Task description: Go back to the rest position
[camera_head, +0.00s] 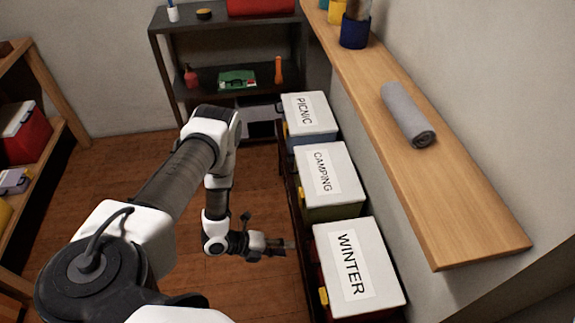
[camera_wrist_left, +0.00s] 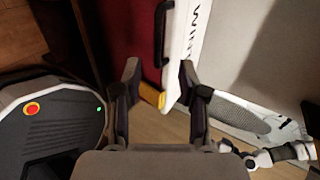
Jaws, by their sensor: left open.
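My left gripper (camera_head: 284,244) is in the lower middle of the head view, at the end of my left arm. It is just left of the box labelled WINTER (camera_head: 385,265). In the left wrist view my left gripper (camera_wrist_left: 160,78) shows two fingers spread apart with nothing held between them. Past the fingers are the box's red side (camera_wrist_left: 118,35), a dark handle and a yellow latch (camera_wrist_left: 150,95). I cannot tell whether the fingers touch the box.
Boxes labelled CAMPING (camera_head: 345,170) and PICNIC (camera_head: 318,112) line up behind the WINTER box. A wooden wall shelf (camera_head: 465,210) above them bears a grey roll (camera_head: 408,115). A dark shelf unit (camera_head: 205,68) stands at the back. Wooden floor (camera_head: 120,170) is clear at left.

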